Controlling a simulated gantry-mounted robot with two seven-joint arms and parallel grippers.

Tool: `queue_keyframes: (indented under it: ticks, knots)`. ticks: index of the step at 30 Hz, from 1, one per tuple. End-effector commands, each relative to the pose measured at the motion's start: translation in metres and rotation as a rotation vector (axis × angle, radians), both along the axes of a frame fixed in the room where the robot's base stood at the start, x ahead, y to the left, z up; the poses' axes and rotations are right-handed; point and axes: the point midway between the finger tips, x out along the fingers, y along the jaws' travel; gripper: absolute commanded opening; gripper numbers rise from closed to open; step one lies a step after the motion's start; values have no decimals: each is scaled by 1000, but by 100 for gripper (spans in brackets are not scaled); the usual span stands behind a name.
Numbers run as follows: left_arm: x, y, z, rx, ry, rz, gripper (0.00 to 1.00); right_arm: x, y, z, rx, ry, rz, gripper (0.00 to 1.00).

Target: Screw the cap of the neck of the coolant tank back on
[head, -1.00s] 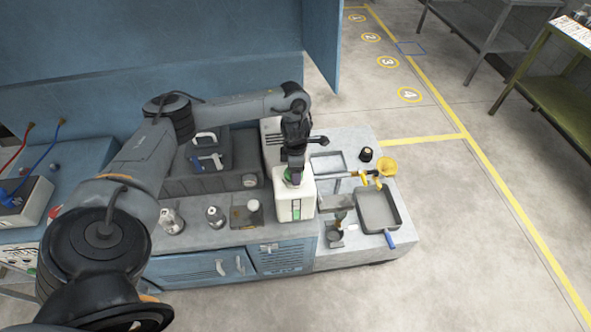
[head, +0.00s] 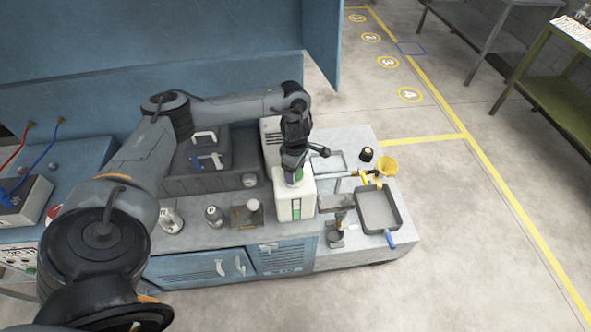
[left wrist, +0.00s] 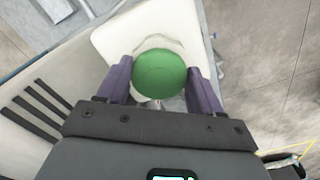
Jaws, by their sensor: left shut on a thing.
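The white coolant tank (head: 295,203) stands upright on the bench, with a green strip on its front. Its green cap (left wrist: 160,74) sits over the neck at the top of the tank in the left wrist view. My left gripper (head: 296,176) is directly above the tank. Its two purple fingers (left wrist: 160,84) are shut on the green cap from both sides. The cap hides the neck's opening and thread, so I cannot tell how far it is seated. My right gripper is not in view.
Right of the tank are a grey tray (head: 377,209) with a blue handle, a yellow funnel (head: 386,167) and a dark-topped container (head: 366,154). Small metal cans (head: 171,219) stand left of it. A vented grey box (head: 271,142) is behind the tank.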

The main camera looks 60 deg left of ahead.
Motion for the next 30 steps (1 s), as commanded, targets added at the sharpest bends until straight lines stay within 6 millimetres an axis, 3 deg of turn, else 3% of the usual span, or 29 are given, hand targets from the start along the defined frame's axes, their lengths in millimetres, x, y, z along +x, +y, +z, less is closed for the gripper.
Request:
queue_keyframes:
  ticks: [14,15,20,30]
  knots:
    - [0,1,-1,1,0,-148,32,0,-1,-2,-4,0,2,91]
    - [0,1,-1,1,0,-148,69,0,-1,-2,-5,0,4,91]
    - [0,0,0,1,0,-147,93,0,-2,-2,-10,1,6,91]
    - [0,0,0,0,0,-147,100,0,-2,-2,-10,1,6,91]
